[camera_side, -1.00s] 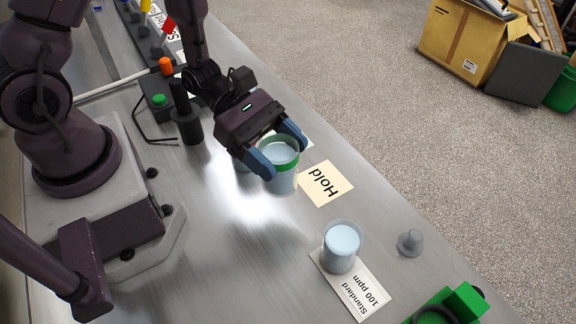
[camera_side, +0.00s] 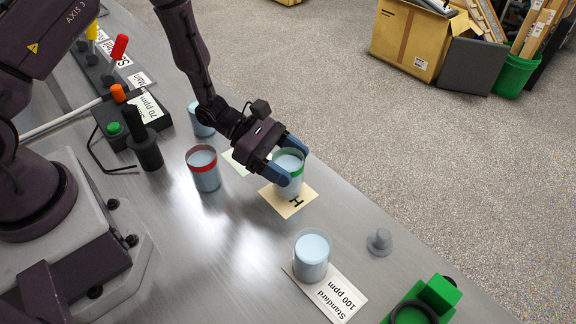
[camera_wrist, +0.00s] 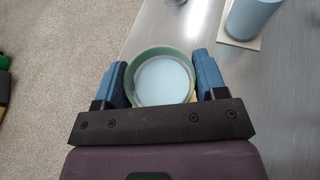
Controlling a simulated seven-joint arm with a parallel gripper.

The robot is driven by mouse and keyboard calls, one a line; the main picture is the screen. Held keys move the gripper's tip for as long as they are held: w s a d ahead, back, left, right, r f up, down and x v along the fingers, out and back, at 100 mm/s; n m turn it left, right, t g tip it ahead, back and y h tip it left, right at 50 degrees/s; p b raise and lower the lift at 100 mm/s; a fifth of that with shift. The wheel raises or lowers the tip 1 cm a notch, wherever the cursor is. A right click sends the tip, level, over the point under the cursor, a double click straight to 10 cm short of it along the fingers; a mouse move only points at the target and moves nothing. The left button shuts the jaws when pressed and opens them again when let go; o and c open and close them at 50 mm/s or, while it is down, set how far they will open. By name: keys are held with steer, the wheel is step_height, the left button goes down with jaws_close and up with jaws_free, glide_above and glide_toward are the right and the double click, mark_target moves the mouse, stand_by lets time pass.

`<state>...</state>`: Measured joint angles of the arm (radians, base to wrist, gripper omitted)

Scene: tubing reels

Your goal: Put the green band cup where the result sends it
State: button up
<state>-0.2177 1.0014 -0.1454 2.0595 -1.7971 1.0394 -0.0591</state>
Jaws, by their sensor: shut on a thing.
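The green band cup (camera_side: 289,183), with pale blue liquid inside, is upright between the blue fingers of my gripper (camera_side: 283,162). My gripper is shut on it from both sides. In the wrist view the cup (camera_wrist: 164,82) sits between both fingertips (camera_wrist: 163,85). The cup is over the cream Hold card (camera_side: 297,206), covering most of its word; only an "H" shows. I cannot tell whether its base touches the card. A small display (camera_side: 152,105) reads 70 ppm.
A red band cup (camera_side: 205,177) stands left of my gripper, with another cup (camera_side: 201,122) behind it. A pale green card (camera_side: 232,161) is partly hidden. A cup (camera_side: 311,258) stands on the Standard 100 ppm card (camera_side: 338,297). A grey knobbed piece (camera_side: 379,242) is at right.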

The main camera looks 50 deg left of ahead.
steer(key=shift+f, duration=0.6)
steer(key=o, duration=1)
steer(key=shift+f, duration=0.15)
